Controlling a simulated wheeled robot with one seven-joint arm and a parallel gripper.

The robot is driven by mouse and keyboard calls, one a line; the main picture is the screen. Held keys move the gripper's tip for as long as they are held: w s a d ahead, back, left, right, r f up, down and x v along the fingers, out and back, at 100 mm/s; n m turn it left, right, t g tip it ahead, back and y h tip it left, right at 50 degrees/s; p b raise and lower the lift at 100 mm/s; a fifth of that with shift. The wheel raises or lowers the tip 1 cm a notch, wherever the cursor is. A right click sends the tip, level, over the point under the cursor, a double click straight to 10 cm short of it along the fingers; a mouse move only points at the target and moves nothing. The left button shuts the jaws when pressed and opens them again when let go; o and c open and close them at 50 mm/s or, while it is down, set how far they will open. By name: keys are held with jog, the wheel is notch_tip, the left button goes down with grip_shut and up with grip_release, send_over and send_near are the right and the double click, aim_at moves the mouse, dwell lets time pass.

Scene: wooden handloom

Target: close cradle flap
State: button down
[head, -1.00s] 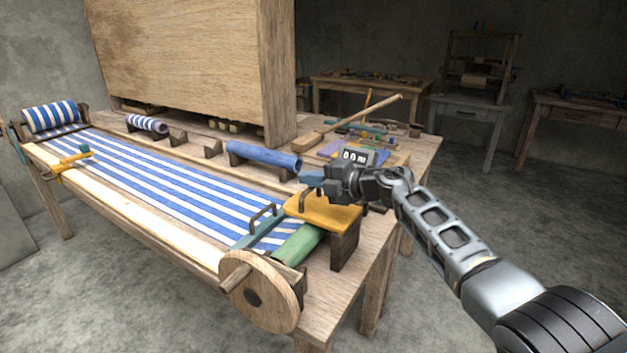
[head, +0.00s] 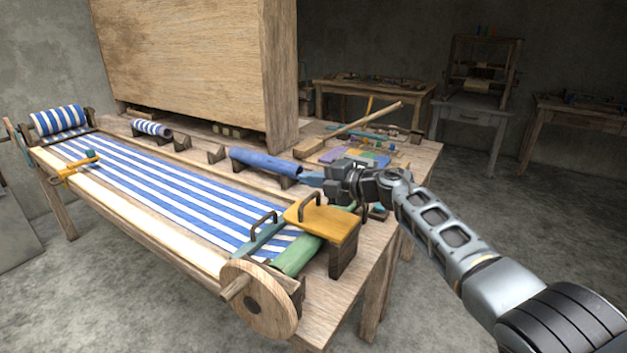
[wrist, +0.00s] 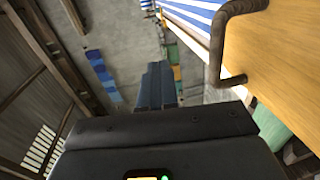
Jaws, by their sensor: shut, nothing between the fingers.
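The cradle flap, taken to be the yellow-orange board (head: 333,226) with a dark bar handle (head: 309,203), lies roughly level at the near end of the loom, beside the green roll (head: 297,255). In the wrist view the flap (wrist: 280,55) and its handle (wrist: 222,45) fill the upper right, and part of the green roll (wrist: 272,128) shows below. My gripper (head: 311,179) is shut and empty, above and behind the flap in the head view. In the wrist view its fingers (wrist: 158,85) are left of the handle and apart from it. The flap's underside is hidden.
Striped blue-white cloth (head: 175,185) runs along the loom. A teal bar with a handle (head: 258,238) lies across its near end. A wooden wheel (head: 256,300) projects at the front. A blue roll (head: 264,162) and a tall wooden panel (head: 185,60) stand behind.

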notch_tip(320, 180, up, 11)
jog(key=s+d+p, duration=0.1)
jog(key=d, duration=0.1)
jog(key=s+a+f+m+t+y, duration=0.25)
jog(key=s+f+m, duration=0.2)
jog(key=s, duration=0.55)
jog(key=s+a+f+m+t+y, duration=0.1)
jog(key=s+a+f+m+t, duration=0.25)
jog(key=s+f, duration=0.45)
jog(key=s+d+f+m+t+h, duration=0.2)
jog(key=s+m+h, duration=0.15)
jog(key=s, duration=0.35)
jog(key=s+d+f+m+t+h, duration=0.1)
jog(key=s+d+m+h, duration=0.2)
jog(key=s+m, duration=0.3)
jog(key=s+d+f+m+t+h, duration=0.2)
jog(key=s+m+h, duration=0.15)
jog(key=s, duration=0.45)
jog(key=s+d+r+m+g+h, duration=0.1)
jog(key=s+d+m+g+h, duration=0.1)
jog(key=s+d, duration=0.3)
jog(key=s+d+r+m+g+h, duration=0.1)
jog(key=s+d, duration=0.4)
jog(key=s, duration=0.9)
jog(key=s+d+r+m+g+h, duration=0.2)
jog(key=s+d+m+h, duration=0.1)
jog(key=s, duration=0.6)
jog(key=shift+s+d+m+g, duration=0.3)
jog(key=shift+d+m, duration=0.6)
jog(key=shift+d, duration=0.1)
